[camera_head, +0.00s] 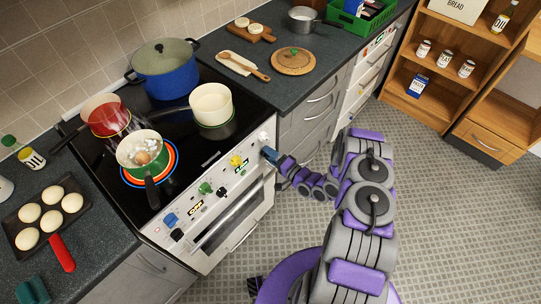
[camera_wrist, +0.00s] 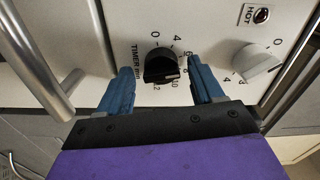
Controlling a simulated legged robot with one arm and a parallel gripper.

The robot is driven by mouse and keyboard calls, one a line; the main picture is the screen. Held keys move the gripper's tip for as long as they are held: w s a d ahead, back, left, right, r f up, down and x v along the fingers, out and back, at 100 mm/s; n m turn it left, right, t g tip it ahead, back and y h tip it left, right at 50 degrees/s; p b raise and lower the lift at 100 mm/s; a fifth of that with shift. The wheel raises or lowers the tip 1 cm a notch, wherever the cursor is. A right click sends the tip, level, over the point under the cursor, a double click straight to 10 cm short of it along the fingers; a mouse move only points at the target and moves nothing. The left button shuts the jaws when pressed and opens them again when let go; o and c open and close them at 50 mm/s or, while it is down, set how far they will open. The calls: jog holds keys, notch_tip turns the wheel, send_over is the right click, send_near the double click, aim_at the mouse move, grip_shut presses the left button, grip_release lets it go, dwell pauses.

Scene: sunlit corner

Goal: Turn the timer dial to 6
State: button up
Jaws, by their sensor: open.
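The black timer dial (camera_wrist: 160,65) is on the pale stove panel in the wrist view, beside the TIMER lettering, with numbers around its right side. A pale line shows on its lower face; which number it points to is unclear. My gripper (camera_wrist: 161,68) is open, with one blue finger on each side of the dial and gaps between. Whether the fingertips reach past the dial's face I cannot tell. In the camera_head view my gripper (camera_head: 268,154) is at the right end of the stove's front panel (camera_head: 190,216), and it hides the dial.
Metal bar handles flank the panel in the wrist view. On the hob, a pan of eggs (camera_head: 140,146) sits on a glowing ring; its handle points toward the front. The floor (camera_head: 440,200) is clear at right.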

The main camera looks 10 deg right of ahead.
jog(key=shift+s, duration=0.1)
jog(key=p+v, duration=0.2)
jog(key=v, duration=1.5)
jog(key=shift+d, duration=0.15)
